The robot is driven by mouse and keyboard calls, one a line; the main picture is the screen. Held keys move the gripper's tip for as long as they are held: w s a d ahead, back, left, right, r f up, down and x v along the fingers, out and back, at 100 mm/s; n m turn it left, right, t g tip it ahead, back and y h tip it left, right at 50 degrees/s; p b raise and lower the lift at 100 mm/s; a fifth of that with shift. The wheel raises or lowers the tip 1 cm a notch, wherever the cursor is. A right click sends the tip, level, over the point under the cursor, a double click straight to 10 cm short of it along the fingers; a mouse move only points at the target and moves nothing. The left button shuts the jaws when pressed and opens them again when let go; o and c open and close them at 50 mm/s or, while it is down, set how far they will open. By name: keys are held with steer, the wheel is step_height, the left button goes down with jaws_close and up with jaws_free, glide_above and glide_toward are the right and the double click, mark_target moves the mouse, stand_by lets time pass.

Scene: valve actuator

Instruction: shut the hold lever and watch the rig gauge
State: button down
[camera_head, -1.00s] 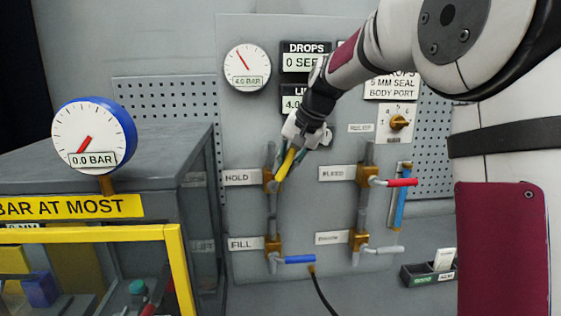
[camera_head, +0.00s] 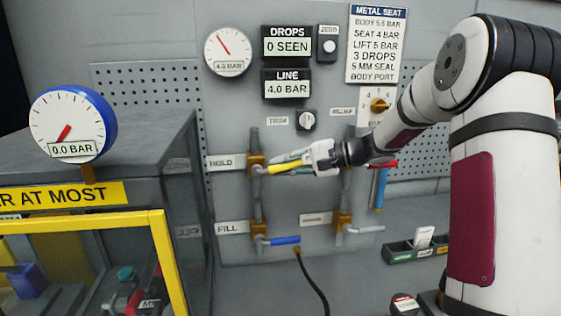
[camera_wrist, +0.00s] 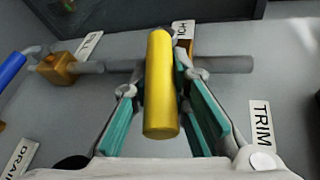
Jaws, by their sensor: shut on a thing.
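The hold lever (camera_head: 284,168) has a yellow handle and sits on the brass valve beside the HOLD label (camera_head: 222,162). It points right, nearly level, across the upright pipe. My gripper (camera_head: 303,163) is shut on the handle from the right. In the wrist view the yellow handle (camera_wrist: 161,85) lies between the teal-padded fingers (camera_wrist: 160,112). A blue-rimmed gauge (camera_head: 66,112) on the grey cabinet at left reads 0.0 BAR. A white panel gauge (camera_head: 228,48) reads 4.0 BAR.
The LINE display (camera_head: 287,84) reads 4.0 BAR; the DROPS display (camera_head: 287,42) reads 0 SEEN. The blue FILL lever (camera_head: 284,240) points right below. A red-handled lever (camera_head: 385,164) lies behind my wrist. A yellow frame (camera_head: 165,250) stands at front left.

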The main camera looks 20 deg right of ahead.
steer(key=shift+s+d+f+m+t+y, duration=0.1)
steer(key=shift+f+m+t+y, duration=0.35)
steer(key=shift+f+y, duration=0.55)
steer(key=shift+f, duration=0.1)
steer(key=c, duration=1.5)
jaws_free()
steer(key=shift+r, duration=0.2)
steer(key=v, duration=1.1)
steer(key=shift+s+d+f, duration=0.1)
steer(key=shift+s+d, duration=0.15)
steer(key=shift+d, duration=0.1)
